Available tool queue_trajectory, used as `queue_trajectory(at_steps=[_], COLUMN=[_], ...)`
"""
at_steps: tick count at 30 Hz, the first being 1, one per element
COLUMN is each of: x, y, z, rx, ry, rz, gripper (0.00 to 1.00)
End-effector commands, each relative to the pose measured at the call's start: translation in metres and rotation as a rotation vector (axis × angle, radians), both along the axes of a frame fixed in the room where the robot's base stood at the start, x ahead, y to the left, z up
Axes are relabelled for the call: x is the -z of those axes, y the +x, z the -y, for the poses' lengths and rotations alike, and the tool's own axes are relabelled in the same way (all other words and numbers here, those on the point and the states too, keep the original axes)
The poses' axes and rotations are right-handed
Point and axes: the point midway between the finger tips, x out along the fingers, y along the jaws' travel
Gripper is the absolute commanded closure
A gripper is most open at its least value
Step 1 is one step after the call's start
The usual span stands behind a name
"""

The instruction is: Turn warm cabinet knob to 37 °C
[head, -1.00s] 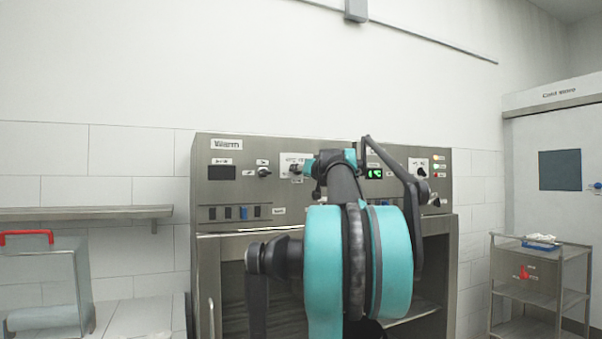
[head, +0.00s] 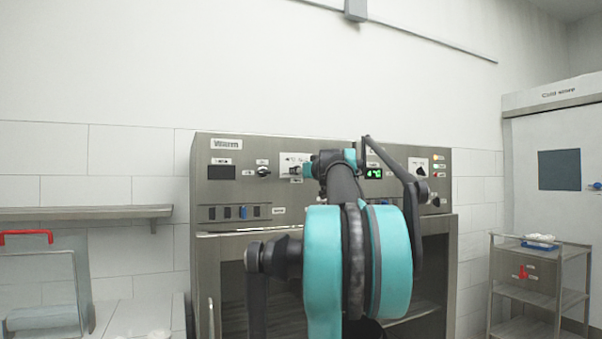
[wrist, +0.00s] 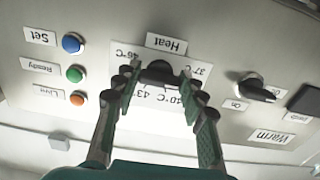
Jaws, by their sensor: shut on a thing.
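The warm cabinet (head: 226,185) stands straight ahead, with a "Warm" label and a dark display (head: 222,172). Its heat knob (wrist: 158,71) is black and sits under the "Heat" label (wrist: 167,43) in the wrist view, which is upside down. The white scale plate (wrist: 150,117) around it reads 46, 43, 40 and 37 °C. My gripper (wrist: 159,80) is shut on the knob, one finger on each side. It also shows at the panel in the head view (head: 302,169). The fingers partly cover the scale, and I cannot tell where the knob points.
An on/off knob (wrist: 257,88) sits beside the scale plate. Blue (wrist: 72,43), green (wrist: 75,73) and orange (wrist: 77,98) buttons or lamps are on the other side. A second panel has a green display (head: 373,173). A cart (head: 540,250) stands right.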

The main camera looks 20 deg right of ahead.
Motion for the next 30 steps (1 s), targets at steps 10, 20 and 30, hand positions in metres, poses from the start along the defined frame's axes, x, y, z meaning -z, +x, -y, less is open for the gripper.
queue_trajectory(at_steps=[10,20,30], x=[0.0,0.0,0.0], y=[0.0,-0.006,-0.065], z=[0.0,0.0,0.003], rx=[0.0,0.001,0.003], ry=[0.0,0.001,0.0], rz=[0.0,0.0,0.0], gripper=[0.38,0.38,0.38])
